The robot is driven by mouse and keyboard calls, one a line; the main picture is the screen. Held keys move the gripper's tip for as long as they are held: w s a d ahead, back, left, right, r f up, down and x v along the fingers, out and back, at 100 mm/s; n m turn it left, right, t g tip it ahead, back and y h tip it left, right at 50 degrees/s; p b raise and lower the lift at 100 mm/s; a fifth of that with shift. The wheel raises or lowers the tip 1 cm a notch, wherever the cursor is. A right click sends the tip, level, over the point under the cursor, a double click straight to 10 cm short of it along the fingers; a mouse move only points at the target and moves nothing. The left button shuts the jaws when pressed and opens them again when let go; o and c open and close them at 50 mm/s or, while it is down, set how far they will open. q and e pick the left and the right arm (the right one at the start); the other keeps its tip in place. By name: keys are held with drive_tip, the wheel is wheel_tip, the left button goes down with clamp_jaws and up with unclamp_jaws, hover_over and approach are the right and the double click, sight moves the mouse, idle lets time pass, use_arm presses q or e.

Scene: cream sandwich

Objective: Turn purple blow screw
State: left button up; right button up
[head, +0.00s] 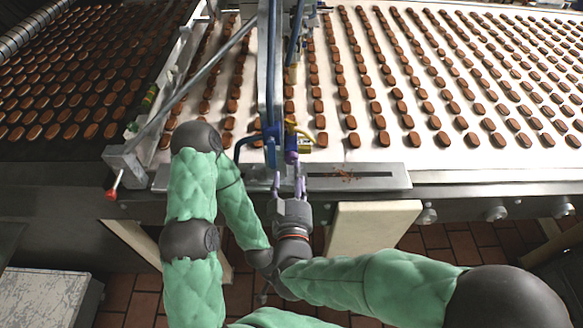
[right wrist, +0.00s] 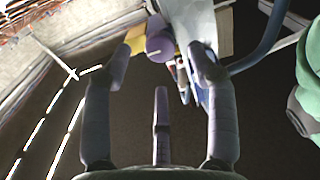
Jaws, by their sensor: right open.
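The purple blow screw (head: 291,157) is a small purple knob at the lower end of the blue-and-grey fixture over the belt's front edge. It also shows in the right wrist view (right wrist: 159,46), as a round purple end near the top centre. My right gripper (head: 289,181) is just in front of and below the screw, its fingers pointing at it. In the right wrist view the gripper (right wrist: 162,65) is open, with fingers spread on either side of the screw and a third finger below. I cannot see it gripping anything. My left gripper does not show.
A yellow fitting (head: 303,139) and blue tubing (head: 246,142) sit close around the screw. The white conveyor belt (head: 340,160) carries rows of brown biscuits. A metal bar (head: 200,78) with a red-tipped lever (head: 113,190) is at left. A beige panel (head: 372,228) stands below right.

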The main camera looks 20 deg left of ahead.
sight(292, 162)
drive_tip(key=shift+b+x, duration=0.35)
drive_tip(key=shift+x, duration=1.55)
drive_tip(key=c, duration=1.1)
